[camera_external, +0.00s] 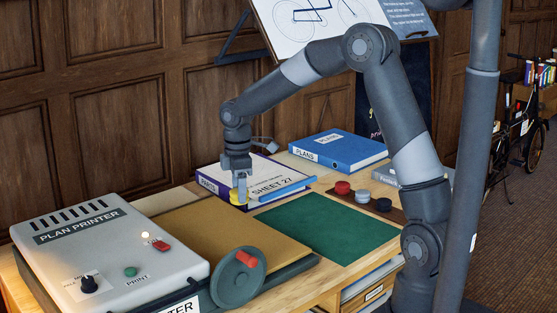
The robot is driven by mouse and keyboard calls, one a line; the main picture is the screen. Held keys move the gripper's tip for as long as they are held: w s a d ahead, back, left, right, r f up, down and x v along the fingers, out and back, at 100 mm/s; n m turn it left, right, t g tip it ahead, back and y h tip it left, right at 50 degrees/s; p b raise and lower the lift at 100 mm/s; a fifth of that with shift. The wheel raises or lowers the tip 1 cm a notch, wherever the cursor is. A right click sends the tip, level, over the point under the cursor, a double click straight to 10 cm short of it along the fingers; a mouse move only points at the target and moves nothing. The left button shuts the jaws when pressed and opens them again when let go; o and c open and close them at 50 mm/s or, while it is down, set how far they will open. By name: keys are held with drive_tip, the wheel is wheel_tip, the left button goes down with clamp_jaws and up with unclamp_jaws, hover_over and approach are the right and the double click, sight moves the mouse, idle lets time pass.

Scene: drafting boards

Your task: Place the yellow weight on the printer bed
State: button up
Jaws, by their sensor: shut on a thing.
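The yellow weight (234,197) is between the fingers of my gripper (240,190), which is shut on it. My gripper points down, in front of the sheet marked "SHEET 27" (272,186). Whether the weight touches anything below it is hard to tell. The plan printer (110,250) stands at the front left, with a grey housing, a red switch, a green button and a black knob. Its tan bed (215,237) is bare and extends right from the housing. The weight appears over or just behind the bed's far right edge.
A green mat (328,226) lies right of the bed. Red, grey and black weights (362,196) sit on a brown tray behind it. A blue "PLANS" binder (340,148) lies at the back. A dark handwheel with a red grip (238,278) rises at the printer's front.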

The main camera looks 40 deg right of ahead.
sight(194, 239)
drive_tip(key=shift+a+r, duration=0.1)
drive_tip(key=shift+a, duration=1.1)
drive_tip(key=shift+n, duration=0.3)
drive_tip(key=a+f, duration=0.2)
drive_tip(key=a, duration=0.2)
drive_tip(key=w+a+f, duration=0.1)
drive_tip(key=a+f, duration=0.1)
drive_tip(key=a, duration=0.1)
drive_tip(key=w+a+f, duration=0.1)
drive_tip(key=a+f, duration=0.2)
drive_tip(key=a, duration=0.1)
drive_tip(key=shift+w+a, duration=0.15)
drive_tip(key=shift+a, duration=0.15)
drive_tip(key=shift+f, duration=1.95)
drive_tip(key=o, duration=1.3)
drive_tip(key=shift+f, duration=0.15)
drive_tip(key=shift+o, duration=0.2)
wheel_tip(194, 239, up, 12)
drive_tip(key=shift+r, duration=0.25)
